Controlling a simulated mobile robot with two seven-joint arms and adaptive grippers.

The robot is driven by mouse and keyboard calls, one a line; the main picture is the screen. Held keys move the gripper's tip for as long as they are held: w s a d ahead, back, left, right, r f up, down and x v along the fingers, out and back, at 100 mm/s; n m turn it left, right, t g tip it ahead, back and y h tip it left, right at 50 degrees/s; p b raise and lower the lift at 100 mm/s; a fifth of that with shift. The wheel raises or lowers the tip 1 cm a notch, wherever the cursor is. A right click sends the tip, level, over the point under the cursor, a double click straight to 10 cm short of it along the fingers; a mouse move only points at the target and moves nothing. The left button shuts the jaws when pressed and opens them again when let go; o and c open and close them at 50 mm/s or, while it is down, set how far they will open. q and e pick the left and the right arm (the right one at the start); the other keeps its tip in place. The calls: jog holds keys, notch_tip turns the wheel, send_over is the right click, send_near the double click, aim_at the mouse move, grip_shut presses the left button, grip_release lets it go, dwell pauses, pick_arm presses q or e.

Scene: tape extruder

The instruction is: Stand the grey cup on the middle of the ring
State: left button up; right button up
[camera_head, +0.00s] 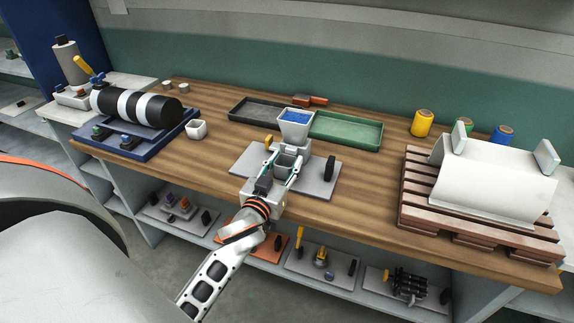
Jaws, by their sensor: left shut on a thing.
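My left gripper (282,164) reaches in from below to the middle of the table. Its fingers are shut on the grey cup (288,160), a small box-like piece just in front of and below a white hopper (294,128) with blue contents. The cup looks upright over a grey base plate (317,178). The fingers and arm hide part of the cup and the plate. I cannot tell whether its bottom touches anything. I cannot make out the ring. My right gripper is not in view.
A black tray (257,110) and green tray (346,131) lie behind. A pallet (470,222) with a white curved sheet stands right. Spools (422,123) stand at the back.

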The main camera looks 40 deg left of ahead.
pick_arm(q)
jog(key=shift+f, duration=0.1)
jog(key=shift+f, duration=0.15)
jog(key=o, duration=1.1)
jog(key=shift+r, duration=0.25)
jog(key=v, duration=1)
jog(key=shift+s+f, duration=0.1)
jog(key=shift+s, duration=0.3)
jog(key=shift+s+d, duration=0.15)
jog(key=shift+s, duration=0.45)
